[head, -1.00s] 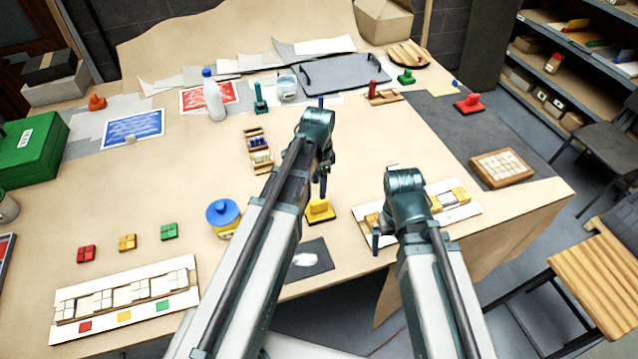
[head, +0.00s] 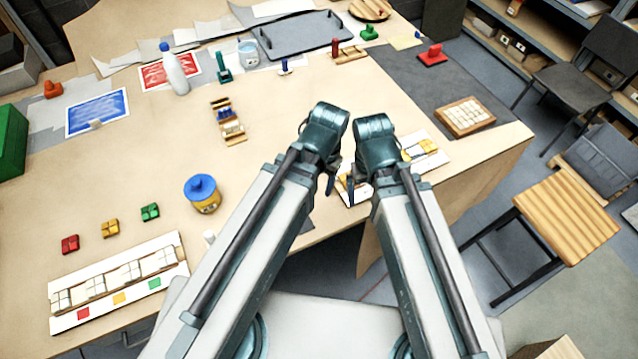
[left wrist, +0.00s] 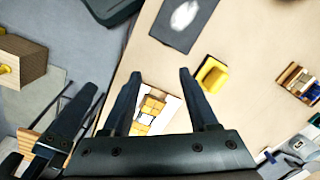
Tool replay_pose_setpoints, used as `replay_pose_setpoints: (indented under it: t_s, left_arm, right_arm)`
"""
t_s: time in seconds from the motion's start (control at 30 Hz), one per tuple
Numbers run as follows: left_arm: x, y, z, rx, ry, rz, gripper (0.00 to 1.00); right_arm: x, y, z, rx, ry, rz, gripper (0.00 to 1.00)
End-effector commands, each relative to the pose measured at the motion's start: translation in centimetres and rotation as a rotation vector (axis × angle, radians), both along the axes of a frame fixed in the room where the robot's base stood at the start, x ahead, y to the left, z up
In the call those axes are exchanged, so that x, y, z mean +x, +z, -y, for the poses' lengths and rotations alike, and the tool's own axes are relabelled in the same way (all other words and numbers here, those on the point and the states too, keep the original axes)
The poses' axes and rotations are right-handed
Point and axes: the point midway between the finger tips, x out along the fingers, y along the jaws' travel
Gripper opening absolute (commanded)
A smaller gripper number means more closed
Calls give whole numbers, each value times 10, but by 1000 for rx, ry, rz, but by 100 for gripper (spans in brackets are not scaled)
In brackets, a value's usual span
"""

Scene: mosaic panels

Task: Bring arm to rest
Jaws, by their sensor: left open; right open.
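My left gripper (head: 331,180) is at the front edge of the table in the head view, pointing down and mostly hidden by its own wrist. In the left wrist view (left wrist: 160,73) its two dark fingers are apart with nothing between them. My right gripper (head: 352,188) is close beside it, over the white panel with yellow tiles (head: 424,150). Its fingers are largely hidden in the head view, and it holds nothing that I can see. A yellow stamp-like block (left wrist: 211,76) and a dark card with a white patch (left wrist: 184,18) lie on the table below.
A long panel with white tiles (head: 120,284) lies at the front left. A wooden stool (head: 567,218) stands off the table at right. The table middle is largely clear.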

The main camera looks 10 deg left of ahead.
Motion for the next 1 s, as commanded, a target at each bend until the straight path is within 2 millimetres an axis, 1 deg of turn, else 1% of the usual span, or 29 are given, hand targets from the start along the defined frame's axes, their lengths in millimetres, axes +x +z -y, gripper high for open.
replay_pose_setpoints:
  t_s: [0.03,0.1,0.47,0.57,0.83,0.9,1.0]
  left_arm:
    - [-10,0,3,7,28,3,60]
    - [-15,0,6,13,60,6,60]
    - [-15,-2,7,16,77,8,60]
    - [-15,-13,7,16,76,8,60]
    - [-15,-69,7,16,71,7,60]
    - [-15,-76,7,17,70,8,60]
    - [-15,-76,7,17,70,8,60]
  right_arm:
    - [0,0,0,0,0,0,97]
    - [0,0,0,0,0,0,97]
    - [0,-2,0,0,0,0,97]
    - [0,-13,0,0,1,0,97]
    - [0,-69,0,-1,5,0,97]
    - [0,-77,0,-1,6,0,97]
    - [0,-76,0,-2,7,0,97]
